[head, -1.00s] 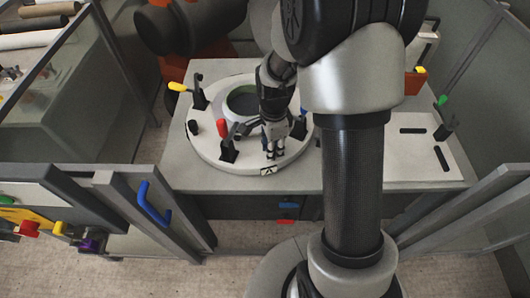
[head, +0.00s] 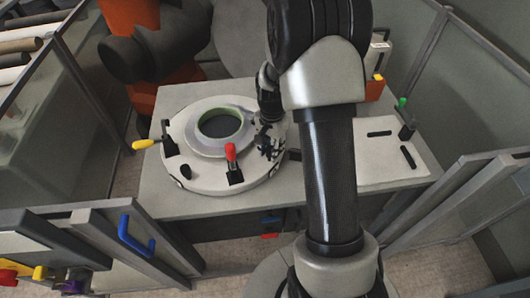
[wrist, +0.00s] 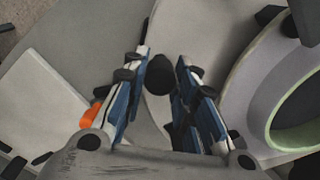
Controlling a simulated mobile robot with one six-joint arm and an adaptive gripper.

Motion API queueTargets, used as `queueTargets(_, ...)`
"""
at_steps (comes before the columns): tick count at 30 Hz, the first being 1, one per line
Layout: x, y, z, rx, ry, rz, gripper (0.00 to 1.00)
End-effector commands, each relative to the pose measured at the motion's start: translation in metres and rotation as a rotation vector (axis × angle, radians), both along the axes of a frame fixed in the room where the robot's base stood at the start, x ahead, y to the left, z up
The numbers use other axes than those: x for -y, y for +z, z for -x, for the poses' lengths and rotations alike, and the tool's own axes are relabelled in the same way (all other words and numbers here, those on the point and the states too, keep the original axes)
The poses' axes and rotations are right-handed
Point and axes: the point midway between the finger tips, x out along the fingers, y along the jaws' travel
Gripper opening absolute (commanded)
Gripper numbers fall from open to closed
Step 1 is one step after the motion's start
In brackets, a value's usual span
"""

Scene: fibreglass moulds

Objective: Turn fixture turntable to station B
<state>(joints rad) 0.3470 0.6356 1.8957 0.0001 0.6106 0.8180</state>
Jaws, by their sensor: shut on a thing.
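The fixture turntable (head: 208,184) is a round pale disc on the grey table. It carries a grey ring mould with a green rim (head: 221,124). A yellow-handled clamp (head: 146,144) sits at its left and a red-handled clamp (head: 231,153) at its front right. A short black peg (head: 185,172) stands at the front left. My gripper (head: 270,146) is low over the disc's right side. In the wrist view its fingers close around a black knob (wrist: 160,76); the contact is partly hidden. No station letter is readable.
A white plate (head: 375,155) with black slots and a green-tipped post (head: 405,122) lies right of the turntable. An orange robot (head: 128,15) stands behind. A blue-handled gate (head: 135,237) and rails flank the front. Bare table (head: 160,100) shows at the back left.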

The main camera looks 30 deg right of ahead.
Motion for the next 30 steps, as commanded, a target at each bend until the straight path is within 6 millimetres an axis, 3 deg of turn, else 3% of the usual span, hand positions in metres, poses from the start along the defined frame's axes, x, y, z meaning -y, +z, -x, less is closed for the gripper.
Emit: queueTargets(30, 0.075, 0.0, -0.069, 0.001, 0.507, 0.002, 0.0)
